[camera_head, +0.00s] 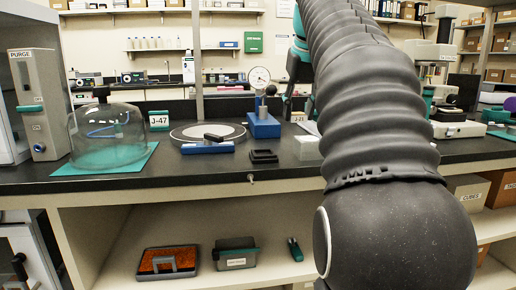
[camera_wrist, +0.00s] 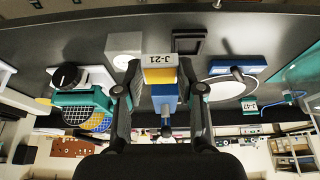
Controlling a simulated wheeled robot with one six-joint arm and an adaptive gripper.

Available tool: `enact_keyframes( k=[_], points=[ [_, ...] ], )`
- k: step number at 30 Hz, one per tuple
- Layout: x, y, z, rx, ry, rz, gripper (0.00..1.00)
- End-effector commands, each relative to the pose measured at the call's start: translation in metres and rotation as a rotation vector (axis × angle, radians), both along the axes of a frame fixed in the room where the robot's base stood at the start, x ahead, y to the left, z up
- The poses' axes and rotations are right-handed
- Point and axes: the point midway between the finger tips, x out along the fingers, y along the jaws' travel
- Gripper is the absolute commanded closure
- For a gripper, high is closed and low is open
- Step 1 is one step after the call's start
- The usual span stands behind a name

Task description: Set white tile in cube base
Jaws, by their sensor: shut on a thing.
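My gripper (camera_wrist: 160,75) is shut on a pale piece marked J-21 (camera_wrist: 161,60), with a yellow band below the marking; it could be the white tile. The J-21 marking (camera_head: 298,116) also shows small in the head view, left of my arm. A small black square piece (camera_head: 264,156) lies on the bench; in the wrist view it looks like a raised-rim frame (camera_wrist: 188,40). A white block (camera_head: 307,148) stands to its right and shows pale grey in the wrist view (camera_wrist: 124,43). I cannot tell which of these two is the cube base. The held piece is above the bench, apart from both.
A blue dial-gauge stand (camera_head: 264,125) is behind the black piece. A blue tool (camera_head: 207,146), a round plate (camera_head: 207,131), a J-47 sign (camera_head: 159,120) and a glass dome (camera_head: 107,138) are to the left. Bare dark bench (camera_head: 215,170) lies in front.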

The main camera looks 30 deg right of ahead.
Motion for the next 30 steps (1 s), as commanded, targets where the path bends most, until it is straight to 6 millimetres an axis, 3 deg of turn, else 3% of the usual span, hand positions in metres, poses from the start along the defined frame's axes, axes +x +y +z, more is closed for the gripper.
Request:
enact_keyframes(
  k=[15,22,30],
  points=[
    [0.093,0.025,-0.059,0.001,0.003,0.004,1.00],
    [0.107,0.027,-0.069,0.000,0.001,0.000,1.00],
    [0.107,0.027,-0.104,0.001,0.002,0.000,1.00]
  ],
)
